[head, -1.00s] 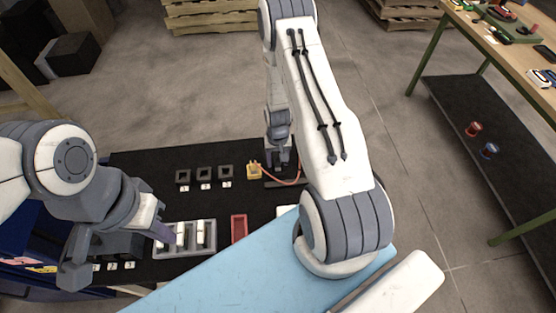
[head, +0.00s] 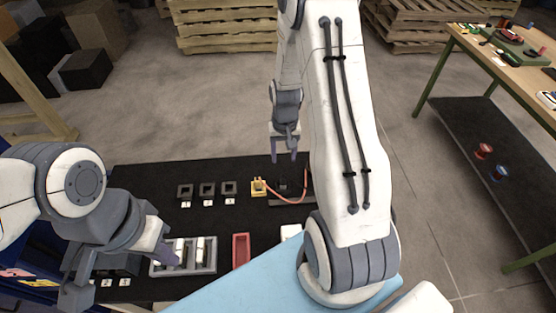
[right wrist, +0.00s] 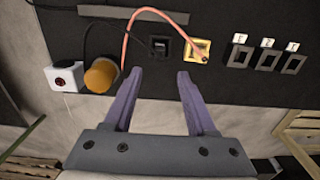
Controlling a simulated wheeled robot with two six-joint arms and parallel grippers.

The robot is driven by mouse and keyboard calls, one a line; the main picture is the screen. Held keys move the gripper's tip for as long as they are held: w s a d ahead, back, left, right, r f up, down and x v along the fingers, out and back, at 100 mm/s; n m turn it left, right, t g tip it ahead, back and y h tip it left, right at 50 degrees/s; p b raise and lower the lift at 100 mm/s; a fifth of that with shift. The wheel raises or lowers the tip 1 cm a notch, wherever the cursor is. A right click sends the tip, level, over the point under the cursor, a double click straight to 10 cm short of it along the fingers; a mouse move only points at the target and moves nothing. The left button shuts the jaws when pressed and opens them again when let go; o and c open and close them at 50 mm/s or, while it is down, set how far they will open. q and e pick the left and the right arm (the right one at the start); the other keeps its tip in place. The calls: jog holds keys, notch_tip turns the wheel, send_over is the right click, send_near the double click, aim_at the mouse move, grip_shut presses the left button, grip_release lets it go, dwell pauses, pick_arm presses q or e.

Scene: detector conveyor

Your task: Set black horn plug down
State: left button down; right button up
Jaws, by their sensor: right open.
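The black horn plug (right wrist: 160,46) sits on the black board, with a thin black cable running off to the left in the right wrist view. It shows small and dark in the head view (head: 283,185), beside the yellow square part (head: 259,187). My right gripper (head: 284,158) is open and empty, with its fingers apart from the plug. In the right wrist view its fingertips (right wrist: 160,72) stand wide on either side below the plug. My left gripper (head: 122,275) is open, near the grey rack at the board's left front.
Several dark square sockets (head: 207,189) with white labels line the board. A red-orange wire (right wrist: 135,22) arches over the plug. An orange dome (right wrist: 101,75) and a white box with a red button (right wrist: 65,79) stand nearby. A red tray (head: 241,250) lies in front.

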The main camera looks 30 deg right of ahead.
jog(key=s+a+r+n, duration=0.25)
jog(key=a+r, duration=0.35)
jog(key=a, duration=0.3)
jog(key=s+a+r+n, duration=0.2)
jog(key=a+r+n, duration=0.1)
jog(key=a+r, duration=0.4)
jog(key=s+a+r+n, duration=0.3)
jog(key=s+a, duration=0.1)
jog(key=s, duration=0.4)
jog(key=s+a+r+n+y, duration=0.1)
jog(key=s+a+n, duration=0.3)
jog(key=s, duration=0.4)
jog(key=shift+s+a+r, duration=0.3)
jog(key=shift+a+r, duration=0.5)
jog(key=shift+r, duration=0.1)
notch_tip(320, 180, down, 3)
jog(key=b, duration=0.3)
jog(key=shift+f, duration=0.2)
